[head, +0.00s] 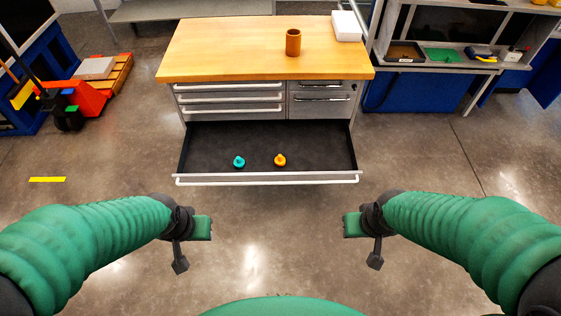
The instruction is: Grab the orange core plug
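The orange core plug (280,160) is a small knobbed piece on the dark floor of the open bottom drawer (317,140), near its front edge. A similar teal plug (239,161) sits to its left, apart from it. My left gripper (193,247) is in front of the drawer, to the left, with its fingers spread and nothing between them. My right gripper (363,244) is in front of the drawer's right end, also spread and empty. Neither gripper touches a plug or the drawer.
The drawer's front wall and white handle (267,181) stand between my grippers and the plugs. The wooden worktop (230,50) above holds a brown cup (293,42) and a white box (346,26). An orange pallet truck (75,98) is at left.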

